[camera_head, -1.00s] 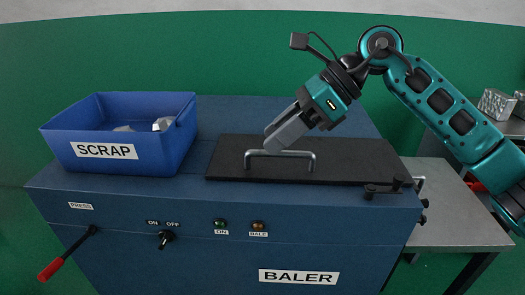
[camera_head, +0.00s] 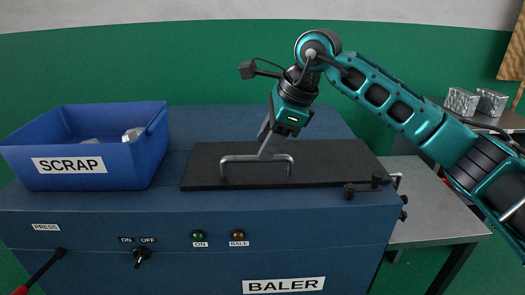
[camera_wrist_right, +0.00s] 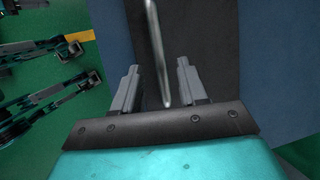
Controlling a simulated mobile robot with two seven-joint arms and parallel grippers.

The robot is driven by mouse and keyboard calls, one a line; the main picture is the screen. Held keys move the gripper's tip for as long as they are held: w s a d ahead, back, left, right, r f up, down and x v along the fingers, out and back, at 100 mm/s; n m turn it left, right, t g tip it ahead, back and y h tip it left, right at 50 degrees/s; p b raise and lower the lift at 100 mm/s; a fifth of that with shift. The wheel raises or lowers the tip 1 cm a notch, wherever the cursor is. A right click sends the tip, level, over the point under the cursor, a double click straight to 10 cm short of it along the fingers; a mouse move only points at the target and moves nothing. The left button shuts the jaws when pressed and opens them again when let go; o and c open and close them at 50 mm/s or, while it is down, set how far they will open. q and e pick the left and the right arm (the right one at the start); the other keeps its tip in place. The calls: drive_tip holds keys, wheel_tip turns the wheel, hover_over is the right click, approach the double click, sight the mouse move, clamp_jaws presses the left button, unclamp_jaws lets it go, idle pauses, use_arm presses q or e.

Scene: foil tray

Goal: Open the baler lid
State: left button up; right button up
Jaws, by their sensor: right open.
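The baler (camera_head: 210,270) is a blue machine. Its lid is a flat black plate (camera_head: 330,165) lying shut on top. A silver bar handle (camera_head: 235,158) stands on the lid toward its front. In the right wrist view the handle (camera_wrist_right: 156,50) runs between the two spread fingers of the gripper (camera_wrist_right: 158,68), with a gap on each side. The lid (camera_wrist_right: 205,35) is below. My left gripper does not show in the head view.
A blue SCRAP bin (camera_head: 100,178) stands left of the lid. A dark latch-like fitting (camera_head: 364,187) sits at the lid's front right corner. A grey side table (camera_head: 430,210) is at right, with foil blocks (camera_head: 461,101) behind. A red-handled press lever (camera_head: 38,270) is front left.

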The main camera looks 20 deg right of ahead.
drive_tip(key=shift+x, duration=1.4)
drive_tip(key=shift+c, duration=0.2)
clamp_jaws()
